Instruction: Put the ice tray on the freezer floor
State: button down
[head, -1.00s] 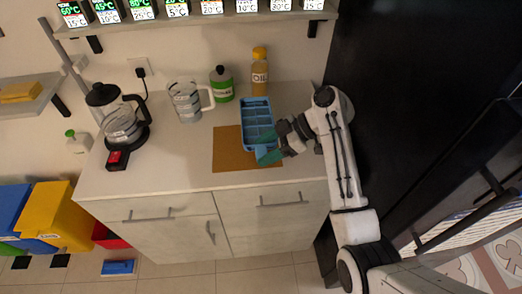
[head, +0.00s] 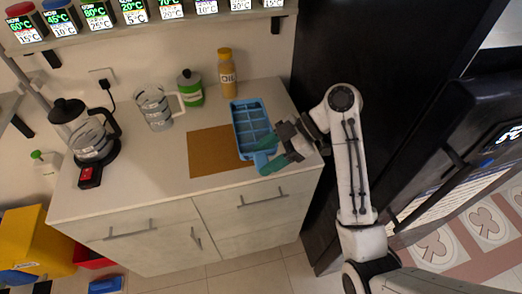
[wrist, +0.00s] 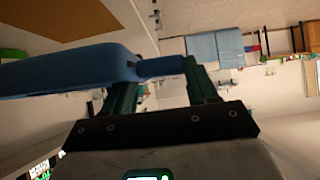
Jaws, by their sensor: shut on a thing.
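The blue ice tray (head: 253,127), with several compartments, is in the head view near the right end of the counter. My gripper (head: 266,161), with green fingers, is shut on the tab at the tray's near end. In the wrist view the tray (wrist: 70,68) extends left from my gripper (wrist: 160,67), with its tab between the fingers. The tray looks held above the counter; the exact gap is hard to tell. A tall black appliance (head: 385,70), apparently the fridge-freezer, stands at the right. The freezer floor is not visible.
A brown mat (head: 212,150) lies left of the tray on the white counter (head: 130,190).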

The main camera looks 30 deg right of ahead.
jog(key=shift+s+d+r, duration=0.1)
jog(key=shift+s+r, duration=0.15)
jog(key=shift+s, duration=0.2)
